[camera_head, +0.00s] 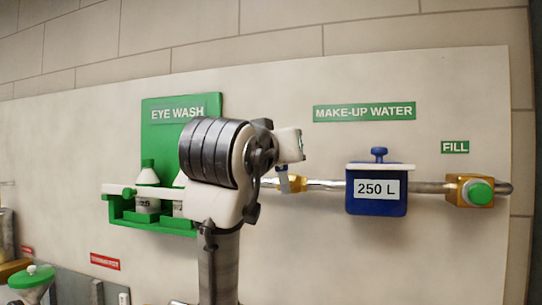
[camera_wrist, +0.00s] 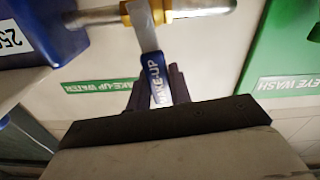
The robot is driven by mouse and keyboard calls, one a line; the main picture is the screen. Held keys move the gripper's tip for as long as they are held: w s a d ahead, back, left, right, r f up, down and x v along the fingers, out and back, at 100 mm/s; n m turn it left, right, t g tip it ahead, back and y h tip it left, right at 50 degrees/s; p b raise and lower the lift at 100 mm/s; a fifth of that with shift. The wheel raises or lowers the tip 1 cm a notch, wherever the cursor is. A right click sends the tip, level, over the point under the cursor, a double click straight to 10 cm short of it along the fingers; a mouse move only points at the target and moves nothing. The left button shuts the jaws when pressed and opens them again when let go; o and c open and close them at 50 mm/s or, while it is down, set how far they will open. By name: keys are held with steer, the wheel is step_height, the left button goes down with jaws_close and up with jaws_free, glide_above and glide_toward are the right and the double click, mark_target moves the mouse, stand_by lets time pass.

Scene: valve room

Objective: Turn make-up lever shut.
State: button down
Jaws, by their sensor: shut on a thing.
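The make-up lever (camera_wrist: 153,70) has a blue grip lettered MAKE-UP and a grey metal arm. In the wrist view it runs from the brass valve (camera_wrist: 165,10) on the pipe down between my fingers, roughly across the pipe. My gripper (camera_wrist: 158,92) is shut on the blue grip, with one dark finger on each side. In the head view the brass valve (camera_head: 292,184) shows just right of my arm. My arm hides most of the lever and my fingers there.
A blue 250 L meter (camera_head: 377,188) sits on the pipe to the right, with a green FILL button (camera_head: 479,193) beyond it. A green eye wash station (camera_head: 150,212) with bottles is close behind my arm. The wall under the pipe is clear.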

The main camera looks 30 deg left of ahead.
steer(key=shift+w+d+m, duration=0.15)
steer(key=shift+d+m, duration=0.35)
steer(key=shift+m, duration=0.4)
steer(key=c, duration=1.3)
jaws_free()
steer(key=shift+d, duration=0.1)
steer(key=shift+o, duration=0.2)
steer(key=b+v, duration=0.5)
steer(key=v, duration=0.9)
steer(key=shift+b, duration=0.35)
